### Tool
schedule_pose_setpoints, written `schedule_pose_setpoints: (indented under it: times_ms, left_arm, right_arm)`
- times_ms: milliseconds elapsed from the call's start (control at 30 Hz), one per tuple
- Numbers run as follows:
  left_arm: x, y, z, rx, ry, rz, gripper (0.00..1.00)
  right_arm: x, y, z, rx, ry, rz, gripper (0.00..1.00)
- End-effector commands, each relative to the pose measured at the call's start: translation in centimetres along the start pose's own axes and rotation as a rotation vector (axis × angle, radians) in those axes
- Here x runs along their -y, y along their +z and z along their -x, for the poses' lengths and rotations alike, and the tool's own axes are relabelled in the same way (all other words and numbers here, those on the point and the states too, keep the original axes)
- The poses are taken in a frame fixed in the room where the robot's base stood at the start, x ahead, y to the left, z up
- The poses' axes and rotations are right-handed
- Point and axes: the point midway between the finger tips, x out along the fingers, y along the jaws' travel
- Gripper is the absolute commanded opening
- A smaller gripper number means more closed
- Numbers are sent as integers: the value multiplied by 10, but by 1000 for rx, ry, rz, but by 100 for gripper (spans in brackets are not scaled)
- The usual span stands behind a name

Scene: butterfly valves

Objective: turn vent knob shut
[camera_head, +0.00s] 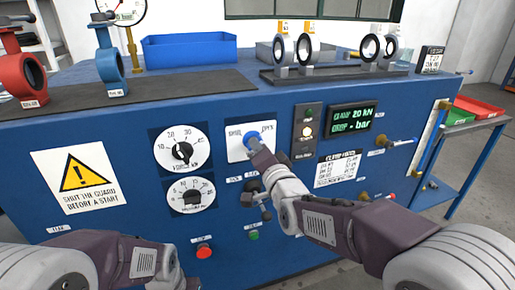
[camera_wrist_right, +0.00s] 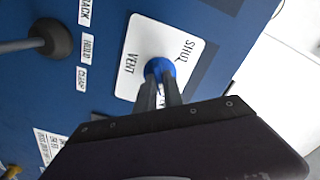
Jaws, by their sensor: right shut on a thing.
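The blue vent knob (camera_head: 250,137) sits on a white square plate (camera_head: 238,150) on the front of the blue bench. In the right wrist view the knob (camera_wrist_right: 159,67) is at the middle of the plate (camera_wrist_right: 135,45), which carries the words SHUT and VENT. My right gripper (camera_head: 256,147) reaches the knob from the front. In the wrist view its two fingers (camera_wrist_right: 160,84) are shut on the knob, one on each side. They hide part of it, so I cannot tell its exact angle.
Two black dials (camera_head: 182,152) are left of the plate, and a small display (camera_head: 352,118) is to the right. A red button (camera_head: 204,250) and a green button (camera_head: 254,235) are below. A dark round knob (camera_wrist_right: 50,38) stands out beside the plate in the wrist view.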

Motion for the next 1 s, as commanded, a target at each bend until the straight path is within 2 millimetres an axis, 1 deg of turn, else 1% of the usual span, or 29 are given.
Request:
schedule_pose_setpoints:
  times_ms: [267,600,1000]
  left_arm:
    - [0,1,-6,0,0,0,36]
    - [0,1,-12,0,0,0,36]
    - [0,1,-14,0,0,0,36]
  right_arm:
    - [-1,1,0,0,0,185,0]
    - [-1,1,0,1,1,507,0]
    - [0,1,0,1,0,886,0]
